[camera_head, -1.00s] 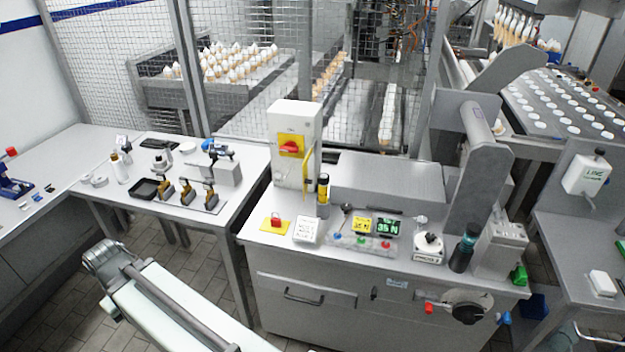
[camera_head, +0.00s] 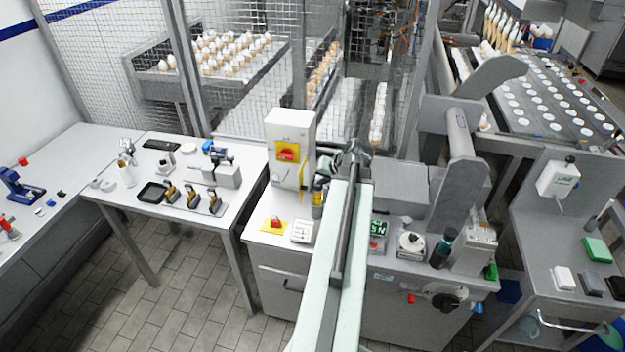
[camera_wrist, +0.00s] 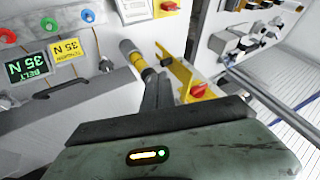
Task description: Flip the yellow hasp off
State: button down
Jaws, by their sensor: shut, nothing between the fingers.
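The yellow hasp (camera_head: 302,171) is a thin strip on the right side of a white switch box (camera_head: 291,130). In the wrist view the hasp (camera_wrist: 176,66) runs slantwise just right of my fingertips, close to the box's red switch (camera_wrist: 198,90). My gripper (camera_wrist: 160,80) is shut and empty, its dark fingers beside the hasp; I cannot tell whether they touch it. In the head view my gripper (camera_head: 352,152) is at the arm's far end, right of the box, its fingers hard to make out.
A black and yellow cylinder (camera_wrist: 140,62) stands close left of my fingers in the wrist view. A red button on a yellow base (camera_head: 275,222) and a white block (camera_head: 302,230) are in front of the box.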

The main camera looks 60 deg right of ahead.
aim_at(314, 187)
jog(key=shift+s+d+r, duration=0.1)
jog(key=shift+s+d, duration=0.2)
jog(key=shift+s, duration=0.1)
jog(key=b+x, duration=0.8)
jog(key=x, duration=0.1)
jog(key=shift+d+f, duration=0.1)
jog(key=shift+f, duration=0.25)
jog(key=shift+w+f, duration=0.15)
jog(key=shift+w, duration=0.05)
